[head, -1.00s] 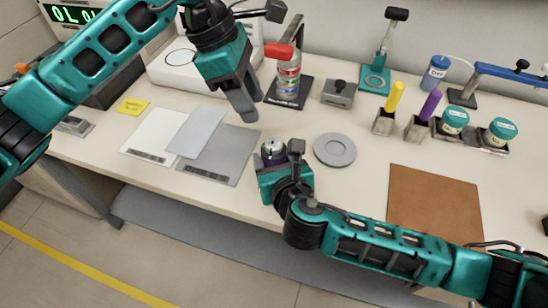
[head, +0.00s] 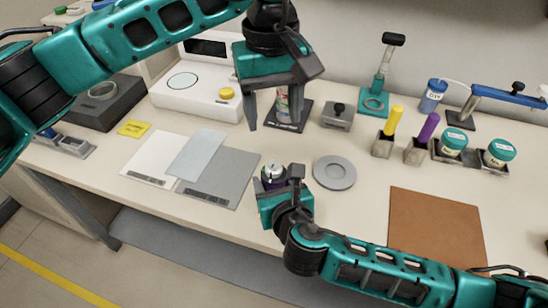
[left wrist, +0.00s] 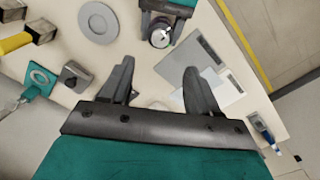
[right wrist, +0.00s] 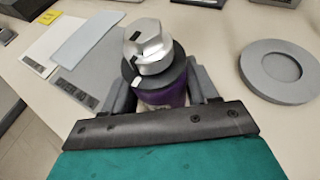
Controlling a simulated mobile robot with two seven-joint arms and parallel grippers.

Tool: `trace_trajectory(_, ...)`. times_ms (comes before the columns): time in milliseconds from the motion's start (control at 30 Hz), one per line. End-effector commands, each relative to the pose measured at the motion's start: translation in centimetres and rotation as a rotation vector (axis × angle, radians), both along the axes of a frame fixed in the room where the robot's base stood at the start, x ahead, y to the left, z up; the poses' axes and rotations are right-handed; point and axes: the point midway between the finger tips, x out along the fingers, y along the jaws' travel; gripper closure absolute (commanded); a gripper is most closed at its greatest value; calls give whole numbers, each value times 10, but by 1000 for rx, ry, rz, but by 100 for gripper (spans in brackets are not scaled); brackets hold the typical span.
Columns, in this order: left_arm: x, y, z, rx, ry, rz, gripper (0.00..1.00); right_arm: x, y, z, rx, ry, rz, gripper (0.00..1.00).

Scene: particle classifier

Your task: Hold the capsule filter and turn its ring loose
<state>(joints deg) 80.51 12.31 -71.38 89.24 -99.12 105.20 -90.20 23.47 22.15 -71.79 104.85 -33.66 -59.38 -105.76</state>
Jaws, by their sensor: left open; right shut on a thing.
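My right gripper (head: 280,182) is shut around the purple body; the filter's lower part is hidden. The filter also shows in the head view (head: 271,171) and from above in the left wrist view (left wrist: 159,36). My left gripper (head: 272,122) is open and empty, fingers downward, above and behind the filter and clear of it.
A round grey dish (head: 334,172) lies right of the filter, with a brown mat (head: 435,225) beyond. Grey and white sheets (head: 222,180) lie left. A bottle (head: 283,103) on a dark stand is partly hidden behind my left gripper. Jars and upright tools stand at the right.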

Motion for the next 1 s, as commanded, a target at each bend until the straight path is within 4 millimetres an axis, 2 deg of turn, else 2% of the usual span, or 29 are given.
trace_trajectory(167,0,-1,-3,22,-7,-71,39,0,0,-1,-1,2,0,100)
trace_trajectory(267,-1,-1,-15,23,-5,-74,39,0,0,-1,-1,2,0,100)
trace_trajectory(700,-1,-1,-98,21,-5,-70,39,0,0,-1,-1,2,0,100)
trace_trajectory(833,-1,-1,-111,21,-7,-70,39,0,0,-1,-1,2,0,100)
trace_trajectory(1000,0,-1,-118,21,-8,-71,39,0,0,-1,-1,2,0,100)
